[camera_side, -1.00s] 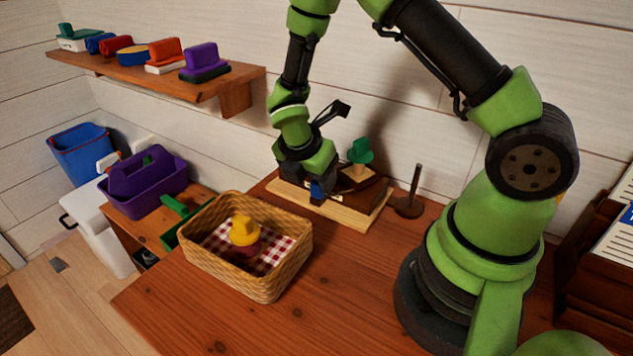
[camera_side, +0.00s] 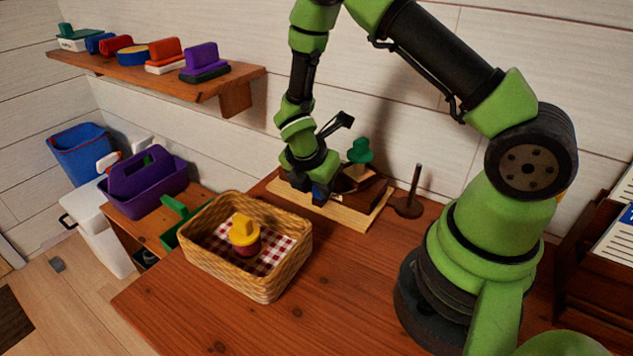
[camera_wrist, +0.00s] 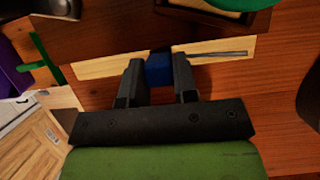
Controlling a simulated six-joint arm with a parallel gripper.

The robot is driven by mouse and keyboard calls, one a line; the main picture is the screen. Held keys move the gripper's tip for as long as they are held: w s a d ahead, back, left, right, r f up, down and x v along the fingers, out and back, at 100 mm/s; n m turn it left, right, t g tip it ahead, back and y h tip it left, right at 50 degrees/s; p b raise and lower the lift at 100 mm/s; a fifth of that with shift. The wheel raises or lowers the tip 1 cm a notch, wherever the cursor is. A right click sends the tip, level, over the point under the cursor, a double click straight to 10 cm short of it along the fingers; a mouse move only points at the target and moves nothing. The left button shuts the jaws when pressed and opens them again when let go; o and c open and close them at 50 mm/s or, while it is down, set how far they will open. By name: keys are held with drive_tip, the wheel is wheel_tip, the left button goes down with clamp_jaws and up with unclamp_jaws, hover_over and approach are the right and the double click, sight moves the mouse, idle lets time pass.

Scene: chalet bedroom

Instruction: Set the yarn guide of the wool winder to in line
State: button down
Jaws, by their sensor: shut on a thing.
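The wool winder stands at the back of the table, with a pale wooden base (camera_side: 349,219), a dark brown body (camera_side: 369,193) and a green knob (camera_side: 360,151) on top. My gripper (camera_side: 316,190) is at the front left of the winder. In the wrist view my gripper (camera_wrist: 158,63) is shut on a blue block (camera_wrist: 158,72), one finger on each side. A thin grey rod (camera_wrist: 222,55) runs right from near the block, above the pale base. The block (camera_side: 320,193) is mostly hidden in the side view. I take it as the yarn guide's grip.
A wicker basket (camera_side: 230,276) with a checked cloth and a yellow-topped item stands front left of the winder. A dark wooden peg (camera_side: 414,190) on a round foot stands to its right. The front of the table is clear. A shelf (camera_side: 150,80) with several coloured items hangs at upper left.

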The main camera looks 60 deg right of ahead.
drive_tip(key=shift+s+d, duration=0.1)
drive_tip(key=shift+s, duration=2)
drive_tip(key=c, duration=0.9)
unclamp_jaws()
drive_tip(key=shift+w+a+r, duration=0.15)
drive_tip(key=shift+a+r, duration=0.15)
drive_tip(key=shift+r, duration=0.3)
drive_tip(key=v, duration=0.8)
drive_tip(key=shift+a+r, duration=0.15)
drive_tip(key=shift+r, duration=0.15)
